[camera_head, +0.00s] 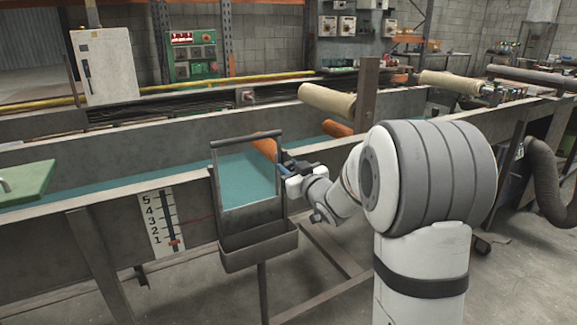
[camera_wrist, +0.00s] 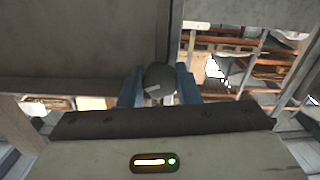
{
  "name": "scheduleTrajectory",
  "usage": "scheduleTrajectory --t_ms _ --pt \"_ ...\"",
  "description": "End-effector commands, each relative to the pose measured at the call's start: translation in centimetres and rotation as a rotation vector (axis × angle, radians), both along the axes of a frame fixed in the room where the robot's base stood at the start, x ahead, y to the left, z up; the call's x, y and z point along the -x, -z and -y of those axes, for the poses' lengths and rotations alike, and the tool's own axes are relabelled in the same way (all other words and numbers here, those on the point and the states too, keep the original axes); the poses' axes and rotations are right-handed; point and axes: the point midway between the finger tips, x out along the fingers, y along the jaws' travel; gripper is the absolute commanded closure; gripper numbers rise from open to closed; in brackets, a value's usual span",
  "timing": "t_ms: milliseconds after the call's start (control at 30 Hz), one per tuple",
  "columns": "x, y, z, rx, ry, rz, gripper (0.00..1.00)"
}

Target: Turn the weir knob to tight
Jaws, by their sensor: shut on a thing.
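The weir knob (camera_wrist: 158,76) is a dark round knob with a short pale mark on its face, in the middle of the wrist view. My gripper (camera_wrist: 158,88) has its two blue fingers on either side of the knob, shut on it. In the head view my gripper (camera_head: 284,163) reaches the right side of the dark metal weir frame (camera_head: 213,180); the knob is hidden there. Which way the pale mark reads, tight or loose, I cannot tell.
A white scale plate (camera_head: 158,215) numbered 1 to 5 has an orange pointer (camera_head: 174,243) near the bottom. A grey trough (camera_head: 258,247) hangs below the frame. Teal water (camera_head: 245,178) fills the channel. Orange rollers (camera_head: 265,147) and a brown post (camera_head: 367,90) stand near my arm.

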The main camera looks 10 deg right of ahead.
Motion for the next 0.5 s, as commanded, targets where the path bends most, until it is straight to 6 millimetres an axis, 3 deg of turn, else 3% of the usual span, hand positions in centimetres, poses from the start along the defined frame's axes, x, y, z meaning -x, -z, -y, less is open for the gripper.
scheduleTrajectory --t_ms 500 --pt "0.02 0.02 -0.03 -0.349 -0.001 -0.117 0.93"
